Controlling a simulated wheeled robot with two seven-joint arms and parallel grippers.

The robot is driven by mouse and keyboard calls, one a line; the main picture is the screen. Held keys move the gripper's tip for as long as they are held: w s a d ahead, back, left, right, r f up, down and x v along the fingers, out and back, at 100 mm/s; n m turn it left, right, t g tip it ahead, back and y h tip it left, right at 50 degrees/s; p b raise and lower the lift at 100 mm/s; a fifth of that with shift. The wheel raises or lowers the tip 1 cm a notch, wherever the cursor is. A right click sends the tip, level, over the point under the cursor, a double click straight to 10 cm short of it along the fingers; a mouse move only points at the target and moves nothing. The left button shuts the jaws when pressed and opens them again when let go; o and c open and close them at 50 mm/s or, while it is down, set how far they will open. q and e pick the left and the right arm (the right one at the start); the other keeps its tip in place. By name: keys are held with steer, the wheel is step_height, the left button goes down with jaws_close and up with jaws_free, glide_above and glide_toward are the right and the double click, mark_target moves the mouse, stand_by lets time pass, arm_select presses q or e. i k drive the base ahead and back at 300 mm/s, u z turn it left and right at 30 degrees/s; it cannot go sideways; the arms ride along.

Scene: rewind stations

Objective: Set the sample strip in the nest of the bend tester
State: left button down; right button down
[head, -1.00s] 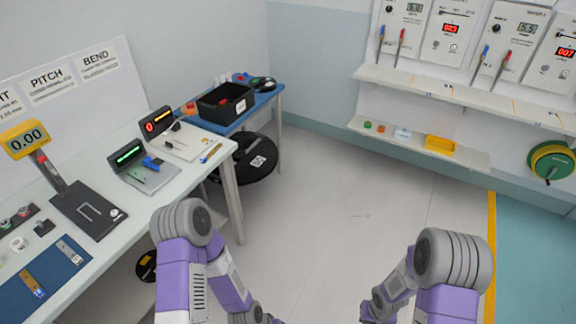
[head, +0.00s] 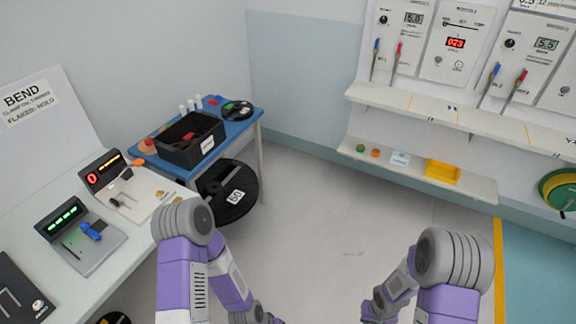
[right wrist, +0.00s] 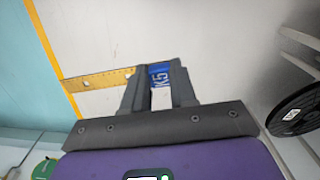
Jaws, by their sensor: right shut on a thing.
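My right gripper (right wrist: 160,82) is shut on the blue end of the sample strip (right wrist: 100,80). The strip is gold with small dark marks, and its blue end carries white lettering. It sticks out to the left of the fingers, over the floor. In the head view, two testers stand on the bench at left: one with a red and orange display (head: 103,170) and a pale base, one with a green display (head: 62,218) and a blue clamp. Which one is the bend tester, I cannot tell. My left gripper is out of view.
A white bench (head: 135,245) runs along the left under a BEND sign (head: 28,97). Beyond it, a blue table (head: 232,128) holds a black bin (head: 190,150). A black reel (head: 228,195) stands below. Wall shelves (head: 470,120) line the right. The floor between is clear.

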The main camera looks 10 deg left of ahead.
mark_target(131, 204)
steer(key=i, duration=2.1)
steer(key=u, duration=2.55)
